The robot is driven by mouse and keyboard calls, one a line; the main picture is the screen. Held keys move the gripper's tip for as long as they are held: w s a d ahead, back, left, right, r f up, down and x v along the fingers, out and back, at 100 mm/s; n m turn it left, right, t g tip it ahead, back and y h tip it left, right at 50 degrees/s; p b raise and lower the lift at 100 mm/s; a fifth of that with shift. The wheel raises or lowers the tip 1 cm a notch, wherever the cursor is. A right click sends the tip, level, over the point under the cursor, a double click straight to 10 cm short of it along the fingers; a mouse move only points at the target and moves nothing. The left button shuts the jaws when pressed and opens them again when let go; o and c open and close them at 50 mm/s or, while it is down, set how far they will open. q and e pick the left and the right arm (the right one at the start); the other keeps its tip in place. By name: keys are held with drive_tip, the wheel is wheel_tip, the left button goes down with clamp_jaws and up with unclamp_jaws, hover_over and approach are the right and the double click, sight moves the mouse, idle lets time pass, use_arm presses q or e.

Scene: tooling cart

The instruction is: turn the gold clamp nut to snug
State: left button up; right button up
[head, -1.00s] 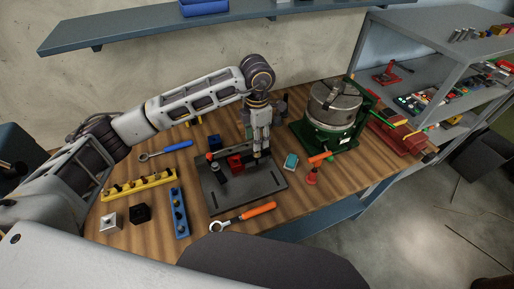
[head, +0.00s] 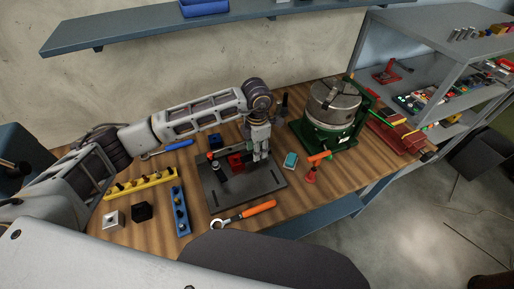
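My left gripper (head: 261,155) points straight down over the right part of a dark fixture plate (head: 231,199) on the wooden bench. Its fingertips are at or just above the plate, beside a red block (head: 236,162). The gold clamp nut cannot be made out; the gripper covers the spot around its fingertips. Whether the fingers are open or shut on something is too small to tell. A dark post with a light top (head: 213,162) stands at the plate's left side. My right gripper is not in view.
An orange-handled ring wrench (head: 256,209) lies in front of the plate, and a blue-handled one (head: 176,146) behind left. Yellow (head: 140,186) and blue (head: 180,211) strips stand left. A teal box (head: 291,160), red tool (head: 312,173) and green-based machine (head: 326,135) stand right.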

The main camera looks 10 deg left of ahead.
use_arm(q)
clamp_jaws()
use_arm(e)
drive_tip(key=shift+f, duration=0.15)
use_arm(q)
drive_tip(key=shift+m+b, duration=1.4)
drive_tip(key=shift+b, duration=0.4)
drive_tip(key=shift+m+b, duration=0.3)
drive_tip(key=shift+b, duration=0.1)
drive_tip(key=shift+m+b, duration=0.4)
drive_tip(key=shift+b, duration=0.2)
drive_tip(key=shift+m, duration=0.3)
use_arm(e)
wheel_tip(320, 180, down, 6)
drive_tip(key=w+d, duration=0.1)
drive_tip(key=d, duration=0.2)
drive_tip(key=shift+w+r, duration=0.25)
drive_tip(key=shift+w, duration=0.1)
